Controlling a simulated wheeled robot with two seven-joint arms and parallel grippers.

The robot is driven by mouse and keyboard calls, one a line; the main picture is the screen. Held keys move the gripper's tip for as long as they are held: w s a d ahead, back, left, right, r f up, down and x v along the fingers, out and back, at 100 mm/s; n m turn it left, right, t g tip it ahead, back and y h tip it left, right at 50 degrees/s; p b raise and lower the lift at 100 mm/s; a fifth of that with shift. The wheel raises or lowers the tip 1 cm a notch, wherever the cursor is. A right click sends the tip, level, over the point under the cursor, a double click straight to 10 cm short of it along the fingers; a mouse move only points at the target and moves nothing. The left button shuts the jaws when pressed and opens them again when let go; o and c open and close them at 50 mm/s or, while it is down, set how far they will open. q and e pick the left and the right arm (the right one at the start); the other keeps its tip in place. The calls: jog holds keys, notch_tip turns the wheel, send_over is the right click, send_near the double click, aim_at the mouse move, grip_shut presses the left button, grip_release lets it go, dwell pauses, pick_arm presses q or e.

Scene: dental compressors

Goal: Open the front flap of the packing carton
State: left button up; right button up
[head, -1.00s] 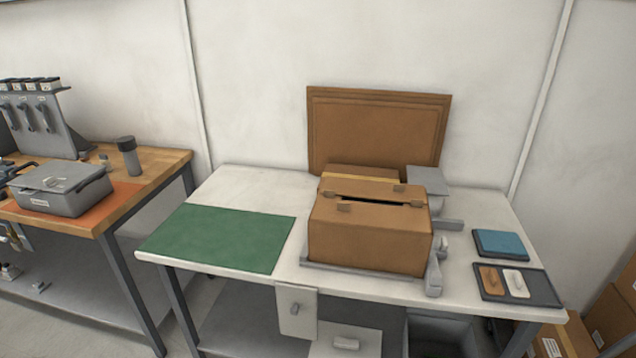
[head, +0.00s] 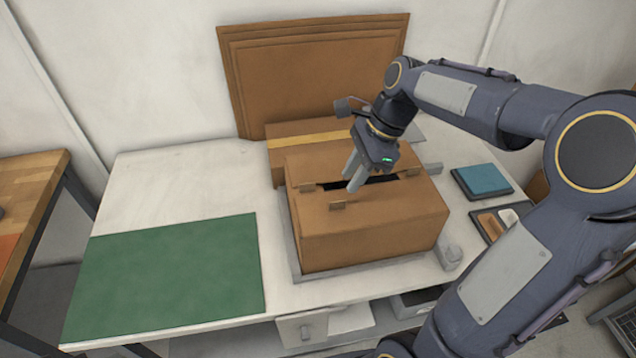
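The brown packing carton (head: 375,240) stands on the white table, its top flaps lying nearly flat with a dark gap between the front flap (head: 372,203) and the rear flap (head: 330,160). My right gripper (head: 350,184) points down over the carton's top at the gap, behind the front tab. Its two fingers look apart, with nothing seen between them. Whether the fingertips touch the carton is unclear. My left gripper is out of view.
A green mat (head: 170,278) lies on the left of the table. Flat brown cardboard sheets (head: 310,75) lean on the wall behind. A blue pad (head: 482,180) and a dark tray (head: 482,228) lie to the right, partly behind my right arm.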

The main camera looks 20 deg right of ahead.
aim_at(341, 198)
jog(key=x, duration=0.7)
jog(key=shift+s, duration=0.2)
jog(key=shift+c, duration=0.4)
grip_shut()
dwell(0.7)
